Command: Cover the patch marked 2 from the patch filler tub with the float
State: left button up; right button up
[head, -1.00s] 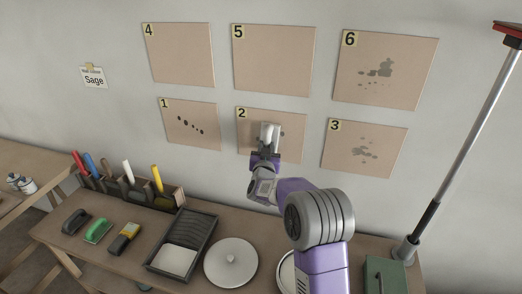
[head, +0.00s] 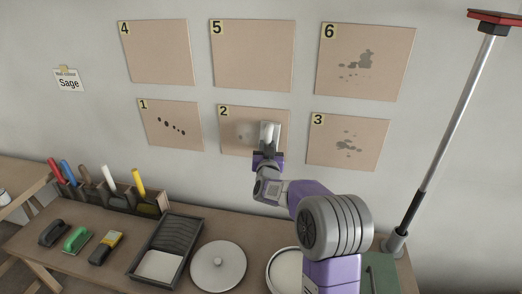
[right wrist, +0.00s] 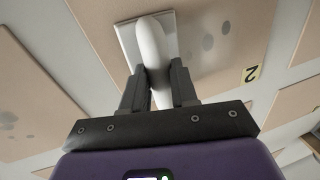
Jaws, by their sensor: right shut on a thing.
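Panel 2 (head: 230,148) is a tan board on the wall in the bottom row, middle. Faint greyish spots (head: 245,137) show on it, left of the float. My right gripper (head: 268,157) is shut on the handle of the float (head: 270,132), in front of the panel's right half. In the right wrist view the fingers (right wrist: 158,88) grip the pale handle (right wrist: 152,48). The float's plate lies at or very near the board; contact is unclear. Grey spots (right wrist: 208,42) show beside it. An open round tub (head: 279,268) with pale contents is partly hidden by my arm. My left gripper is out of view.
Panels 1 (head: 160,135) and 3 (head: 335,155) flank panel 2, with dark marks. A round lid (head: 218,262), a roller tray (head: 140,262), several hand tools and a tool rack lie on the bench. A long pole (head: 445,150) stands at right.

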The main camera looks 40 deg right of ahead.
jog(key=shift+s+d, duration=0.2)
jog(key=shift+w+a, duration=0.1)
jog(key=shift+w+a+r+p, duration=0.1)
jog(key=shift+w+a+p, duration=0.7)
jog(key=shift+w+a, duration=0.7)
jog(key=shift+w+a+f+p, duration=0.1)
jog(key=shift+w+a+p, duration=0.9)
jog(key=shift+w, duration=0.7)
jog(key=shift+w+a+r+p, duration=0.1)
jog(key=shift+w+a+p, duration=0.5)
jog(key=shift+w+a, duration=0.95)
jog(key=shift+r+p, duration=0.3)
jog(key=shift+r, duration=0.1)
jog(key=shift+s+d+f+b, duration=0.15)
jog(key=shift+s+d+b, duration=0.7)
jog(key=shift+s, duration=0.2)
jog(key=shift+s+d+b, duration=1.2)
jog(key=shift+s+d, duration=0.45)
jog(key=shift+s, duration=0.25)
jog(key=shift+s+d+b, duration=1.2)
jog(key=shift+s+d, duration=0.4)
jog(key=shift+s, duration=0.25)
